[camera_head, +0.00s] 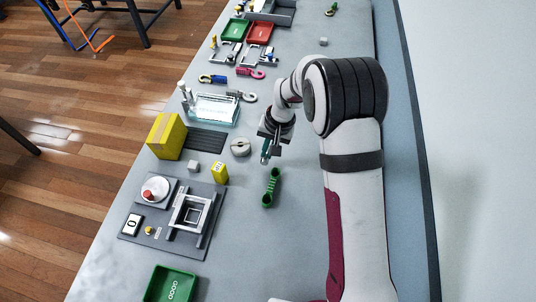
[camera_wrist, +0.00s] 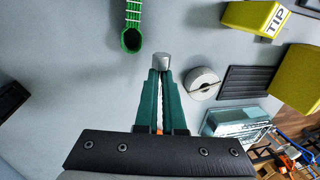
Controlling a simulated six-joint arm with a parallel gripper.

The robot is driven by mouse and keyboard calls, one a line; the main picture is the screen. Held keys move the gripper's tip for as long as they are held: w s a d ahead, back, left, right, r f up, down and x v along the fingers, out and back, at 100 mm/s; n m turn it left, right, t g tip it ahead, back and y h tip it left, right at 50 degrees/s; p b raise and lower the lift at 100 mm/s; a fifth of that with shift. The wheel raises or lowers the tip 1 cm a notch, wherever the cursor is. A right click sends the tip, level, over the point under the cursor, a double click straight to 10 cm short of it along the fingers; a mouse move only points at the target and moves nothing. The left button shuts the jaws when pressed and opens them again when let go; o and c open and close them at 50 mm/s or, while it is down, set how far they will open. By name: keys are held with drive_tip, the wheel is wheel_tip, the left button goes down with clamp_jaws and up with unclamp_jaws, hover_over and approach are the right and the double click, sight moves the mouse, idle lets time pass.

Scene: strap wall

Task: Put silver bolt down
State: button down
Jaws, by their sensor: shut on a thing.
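My gripper (camera_head: 265,156) is over the grey table, right of the round slotted disc (camera_head: 240,147). In the wrist view, its green fingers (camera_wrist: 161,85) are shut on the silver bolt (camera_wrist: 161,61). The bolt's grey round end sticks out past the fingertips. Its lower part is hidden between the fingers. In the head view the bolt is too small to make out. I cannot tell exactly how high it is above the table.
A green strap-like part (camera_head: 270,187) lies close in front of my gripper. A yellow TIP box (camera_head: 219,172), a ridged black mat (camera_head: 205,140), a large yellow box (camera_head: 166,135) and a clear tray (camera_head: 213,108) stand to the left. Bare table (camera_head: 300,210) lies beside my arm.

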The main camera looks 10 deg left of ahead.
drive_tip(key=shift+f, duration=1.5)
drive_tip(key=c, duration=1)
unclamp_jaws()
drive_tip(key=shift+d+f, duration=0.1)
wheel_tip(320, 180, up, 12)
drive_tip(key=d, duration=0.2)
drive_tip(key=s+d+r+m, duration=0.1)
drive_tip(key=s+d+r, duration=0.2)
drive_tip(key=s, duration=0.2)
drive_tip(key=s+d+r+m, duration=0.1)
drive_tip(key=s+d+r, duration=0.3)
drive_tip(key=s, duration=0.2)
drive_tip(key=s+d+r+m, duration=0.1)
drive_tip(key=s+d+r, duration=0.2)
drive_tip(key=s+d, duration=0.1)
drive_tip(key=shift+s+r, duration=0.25)
drive_tip(key=shift+s, duration=0.5)
drive_tip(key=shift+o, duration=0.8)
drive_tip(key=s+d+m, duration=0.2)
drive_tip(key=s+d, duration=0.1)
drive_tip(key=s, duration=0.8)
drive_tip(key=shift+s+f, duration=0.25)
drive_tip(key=shift+f, duration=0.2)
drive_tip(key=shift+o, duration=1.2)
drive_tip(key=shift+s+f+m, duration=0.1)
drive_tip(key=shift+s+m, duration=0.2)
drive_tip(key=o, duration=0.6)
